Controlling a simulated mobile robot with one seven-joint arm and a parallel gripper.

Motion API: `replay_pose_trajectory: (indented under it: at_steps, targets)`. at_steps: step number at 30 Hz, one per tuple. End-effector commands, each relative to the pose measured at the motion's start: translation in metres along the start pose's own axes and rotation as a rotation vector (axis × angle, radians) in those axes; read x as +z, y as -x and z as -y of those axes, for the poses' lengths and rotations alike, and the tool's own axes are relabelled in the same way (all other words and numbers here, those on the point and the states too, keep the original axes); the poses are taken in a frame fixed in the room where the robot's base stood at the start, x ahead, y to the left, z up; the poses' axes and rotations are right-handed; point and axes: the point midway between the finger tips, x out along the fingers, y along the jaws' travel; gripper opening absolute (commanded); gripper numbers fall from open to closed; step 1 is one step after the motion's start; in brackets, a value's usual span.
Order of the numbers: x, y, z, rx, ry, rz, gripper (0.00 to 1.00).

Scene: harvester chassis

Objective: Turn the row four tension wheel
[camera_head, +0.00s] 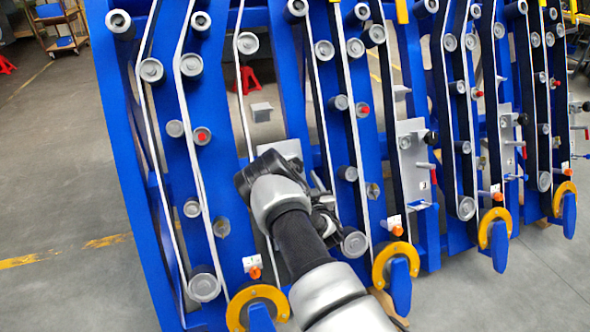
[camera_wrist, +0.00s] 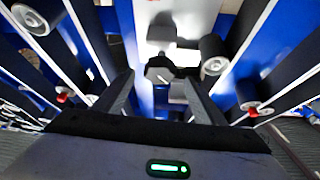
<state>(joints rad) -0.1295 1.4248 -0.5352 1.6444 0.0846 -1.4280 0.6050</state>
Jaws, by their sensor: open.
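My gripper (camera_wrist: 160,90) is open in the wrist view, its two dark fingers apart with nothing held between them. A dark knob-like part (camera_wrist: 172,62) on a pale plate shows just beyond and between the fingertips, apart from them. In the head view my arm reaches up over the nearest row and hides most of the gripper and part of a pale plate (camera_head: 281,150). Similar plates farther right carry black knobs (camera_head: 430,138) and red handles. Yellow ring wheels (camera_head: 381,268) with blue tabs line the lower edge. Row numbers cannot be read, so I cannot tell which wheel is row four's.
Blue upright frames (camera_head: 128,170) carry pale and black belts over several grey rollers (camera_head: 203,284), close around my arm. In the wrist view rollers (camera_wrist: 214,56) stand on both sides of the gripper. Grey floor (camera_head: 60,190) is clear at left; a cart (camera_head: 62,28) stands behind.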

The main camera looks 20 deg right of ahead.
Motion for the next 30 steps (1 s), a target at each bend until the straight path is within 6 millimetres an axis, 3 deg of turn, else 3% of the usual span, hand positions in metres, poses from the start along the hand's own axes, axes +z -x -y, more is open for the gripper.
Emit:
replay_pose_trajectory:
  at_steps: [6, 12, 24, 30]
  targets:
    - [0.003, -0.045, 0.001, -0.003, 0.001, -0.001, 0.64]
    - [0.002, -0.071, 0.000, -0.001, 0.001, 0.000, 0.64]
    - [0.001, -0.079, -0.001, 0.001, 0.001, 0.002, 0.64]
    - [0.001, -0.078, 0.000, 0.001, 0.001, 0.002, 0.32]
